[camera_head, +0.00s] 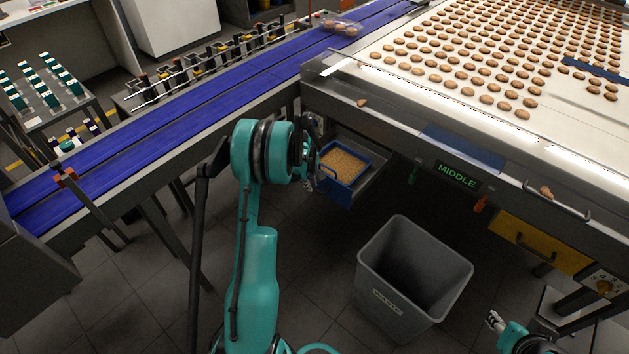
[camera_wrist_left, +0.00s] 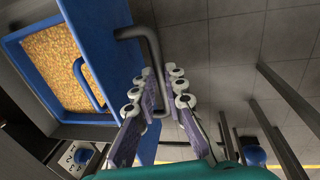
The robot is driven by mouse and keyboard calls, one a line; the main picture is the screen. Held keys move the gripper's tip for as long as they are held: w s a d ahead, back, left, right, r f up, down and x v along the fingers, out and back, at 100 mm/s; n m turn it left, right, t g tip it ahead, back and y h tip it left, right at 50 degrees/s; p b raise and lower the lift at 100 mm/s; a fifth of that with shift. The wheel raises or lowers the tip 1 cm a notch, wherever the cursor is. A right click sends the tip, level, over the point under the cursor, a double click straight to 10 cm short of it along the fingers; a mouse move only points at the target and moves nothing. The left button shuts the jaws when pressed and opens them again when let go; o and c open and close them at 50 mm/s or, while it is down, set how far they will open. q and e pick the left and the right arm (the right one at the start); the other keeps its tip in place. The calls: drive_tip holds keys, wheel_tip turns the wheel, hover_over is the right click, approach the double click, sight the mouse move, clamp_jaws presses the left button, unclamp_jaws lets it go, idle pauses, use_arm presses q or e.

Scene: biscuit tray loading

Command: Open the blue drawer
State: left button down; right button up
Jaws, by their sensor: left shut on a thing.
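The blue drawer (camera_head: 338,191) stands pulled out from under the biscuit table, its inside showing. In the left wrist view its blue front (camera_wrist_left: 118,62) carries a dark grey bar handle (camera_wrist_left: 152,48). A blue tub of golden crumbs (camera_wrist_left: 58,70) sits in the drawer; the crumbs also show in the head view (camera_head: 342,163). My left gripper (camera_wrist_left: 160,90) is shut on the handle, with its fingers on either side of the bar. In the head view my left arm partly hides this gripper (camera_head: 310,170). My right gripper (camera_head: 493,320) is at the lower right, away from the drawer, its fingers too small to judge.
A grey waste bin (camera_head: 388,290) stands on the floor right of the drawer. A yellow drawer (camera_head: 540,242) is shut at the right, beyond a "MIDDLE" sign (camera_head: 457,174). A blue conveyor (camera_head: 180,115) runs along the left. Table legs stand near my left arm.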

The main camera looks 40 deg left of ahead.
use_arm(q)
drive_tip(key=c, duration=1.6)
unclamp_jaws()
drive_tip(key=shift+o, duration=0.2)
drive_tip(key=shift+r, duration=0.1)
wheel_tip(320, 180, up, 12)
drive_tip(key=s, duration=0.2)
drive_tip(key=shift+f, duration=0.2)
drive_tip(key=shift+s, duration=0.1)
